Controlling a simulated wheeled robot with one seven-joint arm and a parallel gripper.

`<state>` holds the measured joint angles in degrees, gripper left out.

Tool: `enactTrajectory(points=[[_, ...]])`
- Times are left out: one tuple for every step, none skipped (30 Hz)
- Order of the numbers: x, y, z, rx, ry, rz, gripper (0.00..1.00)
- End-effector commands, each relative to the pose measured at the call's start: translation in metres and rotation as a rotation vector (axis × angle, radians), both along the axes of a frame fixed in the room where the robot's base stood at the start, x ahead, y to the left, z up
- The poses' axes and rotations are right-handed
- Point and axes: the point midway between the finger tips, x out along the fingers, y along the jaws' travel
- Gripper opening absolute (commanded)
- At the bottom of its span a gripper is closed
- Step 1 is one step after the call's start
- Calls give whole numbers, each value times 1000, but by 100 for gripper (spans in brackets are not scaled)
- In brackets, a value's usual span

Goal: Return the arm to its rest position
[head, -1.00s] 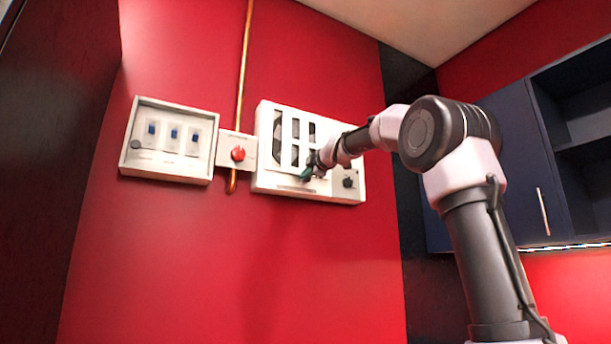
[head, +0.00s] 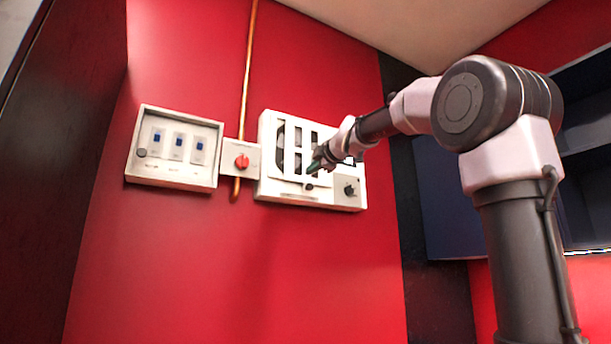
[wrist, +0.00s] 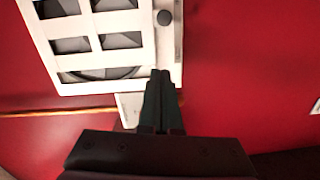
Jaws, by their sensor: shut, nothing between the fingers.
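My arm (head: 505,110) reaches from the right toward the red wall. My gripper (head: 314,168) is in front of a white panel with a barred fan opening (head: 268,187), near its lower middle. In the wrist view my gripper (wrist: 161,75) has its dark green fingers together with nothing between them. The white panel (wrist: 150,45) and a dark round knob (wrist: 164,17) lie just beyond the fingertips there. Whether the fingertips touch the panel cannot be told.
A white box with several blue switches (head: 173,178) hangs at the left. Dark blue cabinets (head: 447,205) are behind my arm. The wall below is clear.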

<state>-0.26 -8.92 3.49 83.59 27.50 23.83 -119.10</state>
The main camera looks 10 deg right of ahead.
Motion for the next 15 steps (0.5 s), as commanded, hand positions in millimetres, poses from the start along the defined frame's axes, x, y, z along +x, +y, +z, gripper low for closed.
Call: enactTrajectory(points=[[-5, -1, 0, 0, 1, 1, 0], [-7, -1, 0, 0, 0, 1, 0], [-9, -2, 0, 0, 0, 1, 0], [-11, -3, 0, 1, 0, 1, 0], [-11, -3, 0, 1, 0, 0, 0], [-12, -3, 0, 1, 0, 0, 0], [-12, -4, 0, 1, 0, 0, 0], [-12, -4, 0, 1, 1, 0, 0], [-12, -4, 0, 1, 1, 0, 0], [-12, -3, 0, 1, 1, 0, 0], [-12, -4, 0, 1, 1, 0, 0], [-12, -3, 0, 1, 0, 0, 0], [-12, -3, 0, 1, 0, 0, 0], [-12, -3, 0, 1, 0, 0, 0], [-12, -3, 0, 1, 0, 0, 0]])
